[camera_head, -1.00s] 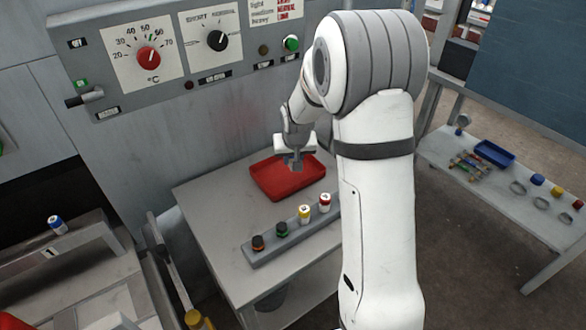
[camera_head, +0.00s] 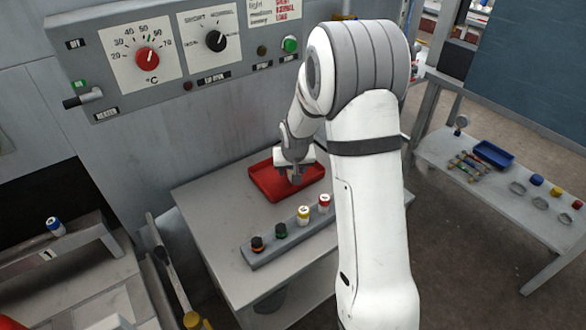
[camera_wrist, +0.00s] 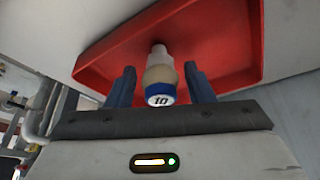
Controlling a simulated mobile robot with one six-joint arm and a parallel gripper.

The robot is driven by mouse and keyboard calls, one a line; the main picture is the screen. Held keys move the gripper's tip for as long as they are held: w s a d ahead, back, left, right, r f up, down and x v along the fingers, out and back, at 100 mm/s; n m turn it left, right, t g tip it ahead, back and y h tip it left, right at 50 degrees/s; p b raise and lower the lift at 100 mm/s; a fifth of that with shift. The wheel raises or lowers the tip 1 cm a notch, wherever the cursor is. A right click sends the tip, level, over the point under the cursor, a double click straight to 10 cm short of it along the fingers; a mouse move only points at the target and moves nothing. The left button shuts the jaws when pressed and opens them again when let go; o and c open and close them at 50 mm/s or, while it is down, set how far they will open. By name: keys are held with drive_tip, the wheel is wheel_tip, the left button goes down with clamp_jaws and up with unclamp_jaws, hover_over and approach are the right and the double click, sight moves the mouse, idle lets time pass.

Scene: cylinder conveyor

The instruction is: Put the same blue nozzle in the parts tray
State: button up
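A nozzle (camera_wrist: 161,80) with a white tip, a tan middle and a blue band marked "10" shows in the wrist view, between my fingers. Its tip points away from the camera, towards the red tray. My gripper (camera_head: 295,181) is low over the red tray (camera_head: 262,181); in the wrist view my gripper (camera_wrist: 161,82) has a narrow gap on each side of the nozzle, so it looks open around it. I cannot tell whether the nozzle touches the tray floor (camera_wrist: 110,55). Another blue-and-white nozzle (camera_head: 55,226) stands at the far left on a grey stand marked "1".
A control panel (camera_head: 180,55) is on the wall behind. A side table (camera_head: 500,195) at right bears a blue tray (camera_head: 494,153) and small parts.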

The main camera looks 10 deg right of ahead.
drive_tip(key=shift+r, duration=0.4)
drive_tip(key=v, duration=1.1)
drive_tip(key=s+r+g, duration=0.1)
drive_tip(key=s+r, duration=0.2)
drive_tip(key=s, duration=1)
drive_tip(key=s+r+n+g, duration=0.1)
drive_tip(key=s+r, duration=0.2)
drive_tip(key=s, duration=1.1)
drive_tip(key=shift+a, duration=0.1)
